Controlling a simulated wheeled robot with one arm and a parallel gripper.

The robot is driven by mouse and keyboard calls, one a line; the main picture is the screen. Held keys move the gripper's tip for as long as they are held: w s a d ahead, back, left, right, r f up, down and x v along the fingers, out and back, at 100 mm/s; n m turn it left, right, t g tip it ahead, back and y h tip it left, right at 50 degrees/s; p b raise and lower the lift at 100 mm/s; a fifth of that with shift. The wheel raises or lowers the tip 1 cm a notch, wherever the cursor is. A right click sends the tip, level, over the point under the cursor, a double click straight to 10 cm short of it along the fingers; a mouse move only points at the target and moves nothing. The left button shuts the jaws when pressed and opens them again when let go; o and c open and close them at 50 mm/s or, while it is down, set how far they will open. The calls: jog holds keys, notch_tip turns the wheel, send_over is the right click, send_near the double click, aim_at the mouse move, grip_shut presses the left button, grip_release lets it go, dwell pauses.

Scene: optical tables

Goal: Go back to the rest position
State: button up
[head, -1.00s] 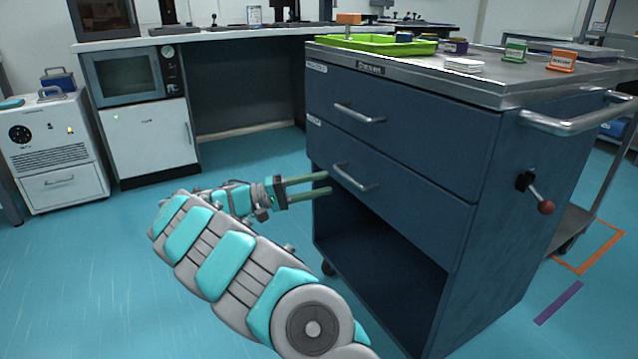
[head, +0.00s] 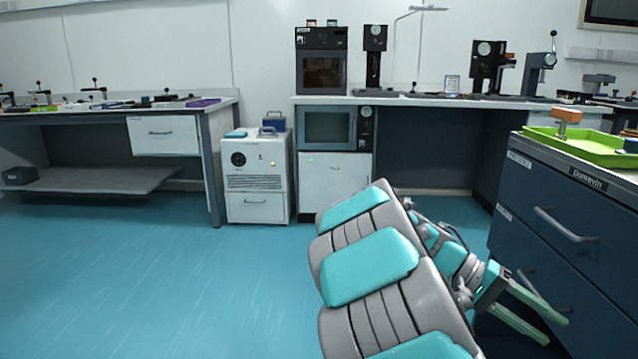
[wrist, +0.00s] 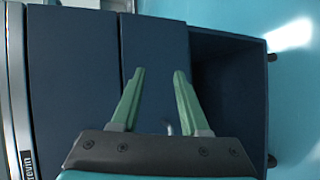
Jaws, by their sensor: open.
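My gripper (head: 540,318) is at the lower right of the head view, with its two pale green fingers apart and nothing between them. It is in front of the dark blue drawer cabinet (head: 515,235), near the lower drawer handle (head: 540,295). In the wrist view my gripper (wrist: 158,95) shows open and empty, with the cabinet's drawer fronts (wrist: 75,75) beyond the fingers. The dark open shelf space (wrist: 225,85) of the cabinet lies to the right there. Both drawers look shut.
A green tray (head: 590,150) is on the cabinet top. A white wheeled unit (head: 258,178) and a small white cabinet (head: 336,180) stand at the back wall. A bench (head: 160,120) is at the left. The blue floor (head: 150,270) in front is clear.

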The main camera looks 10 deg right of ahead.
jog(key=s+a+f+n+t+y+p, duration=0.1)
jog(key=s+a+f+n+t+y, duration=0.1)
jog(key=a, duration=0.8)
jog(key=s+a+f+n+t+y+p, duration=0.2)
jog(key=s+a, duration=0.4)
jog(key=a, duration=0.4)
jog(key=s+a+f+n+t+y+p, duration=0.2)
jog(key=s+a+n+t+y, duration=0.2)
jog(key=a, duration=0.6)
jog(key=shift+a+n+t+y, duration=0.2)
jog(key=shift+n+t+y, duration=0.1)
jog(key=shift+n+y, duration=0.35)
jog(key=shift+d, duration=0.15)
